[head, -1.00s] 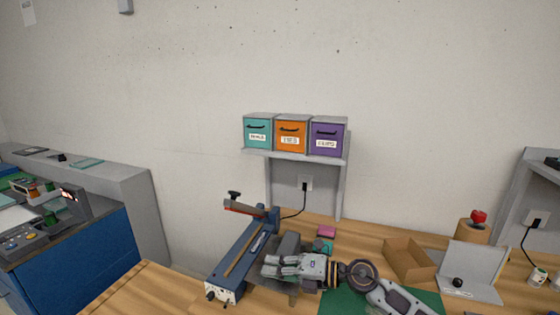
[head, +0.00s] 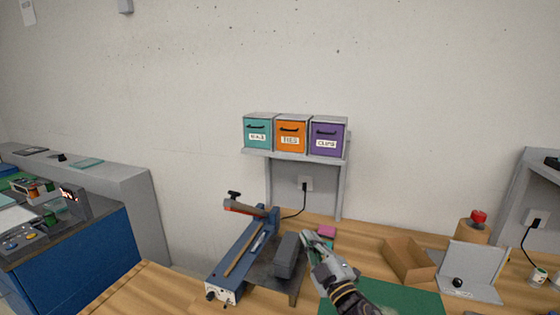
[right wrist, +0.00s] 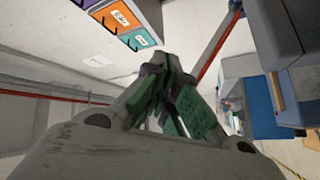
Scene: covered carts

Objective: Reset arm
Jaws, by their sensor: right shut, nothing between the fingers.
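My left gripper is not in view.
The blue machine (head: 232,262) with a raised lever arm and the grey block (head: 287,255) stand close left of the gripper. A shelf (head: 300,157) with teal, orange and purple bins is above. An open cardboard box (head: 408,262) and a grey panel (head: 470,270) stand at the right.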

